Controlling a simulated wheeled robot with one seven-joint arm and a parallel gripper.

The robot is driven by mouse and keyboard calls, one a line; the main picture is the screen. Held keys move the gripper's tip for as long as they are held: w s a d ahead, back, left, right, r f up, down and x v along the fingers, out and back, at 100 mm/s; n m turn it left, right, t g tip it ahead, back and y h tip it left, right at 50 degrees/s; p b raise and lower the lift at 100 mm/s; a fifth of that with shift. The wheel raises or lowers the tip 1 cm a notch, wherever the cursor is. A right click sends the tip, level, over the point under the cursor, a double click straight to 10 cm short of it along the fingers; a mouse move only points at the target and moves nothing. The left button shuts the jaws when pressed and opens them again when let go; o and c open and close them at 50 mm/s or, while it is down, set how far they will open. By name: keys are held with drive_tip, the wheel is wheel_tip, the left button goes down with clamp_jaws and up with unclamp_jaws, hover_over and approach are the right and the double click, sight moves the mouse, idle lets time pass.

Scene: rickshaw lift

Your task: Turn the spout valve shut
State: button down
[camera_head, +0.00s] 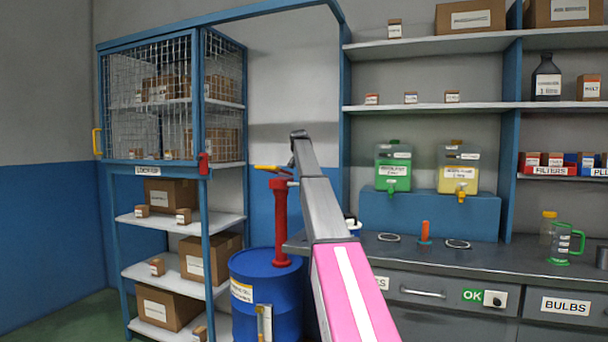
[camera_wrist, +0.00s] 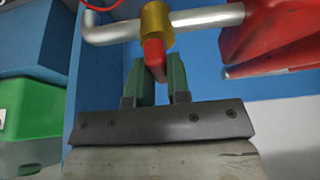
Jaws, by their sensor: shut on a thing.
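In the wrist view, the spout valve has a brass body (camera_wrist: 157,24) on a bent silver pipe (camera_wrist: 205,17). Its red lever (camera_wrist: 154,56) points down from the brass body, across the line of the pipe in this picture. The dark green fingers of my gripper (camera_wrist: 157,78) stand on both sides of the lever's end and are shut on it. In the head view, a red pump (camera_head: 281,222) stands on a blue drum (camera_head: 266,292). The valve and my gripper are hidden there behind my grey and pink arm.
A caged shelf unit (camera_head: 205,235) with boxes stands left of the drum. A grey workbench (camera_head: 430,262) is at the right, with a green-filled container (camera_head: 394,172) and a yellow-filled one (camera_head: 459,178) on a blue stand. A red part (camera_wrist: 270,30) is close to the pipe.

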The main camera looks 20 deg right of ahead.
idle(0.4)
drive_tip(key=c, duration=1.1)
unclamp_jaws()
drive_tip(key=shift+r, duration=0.1)
drive_tip(key=v, duration=1)
drive_tip(key=shift+s+a+r, duration=0.1)
drive_tip(key=shift+a+r, duration=0.05)
drive_tip(key=shift+r, duration=0.1)
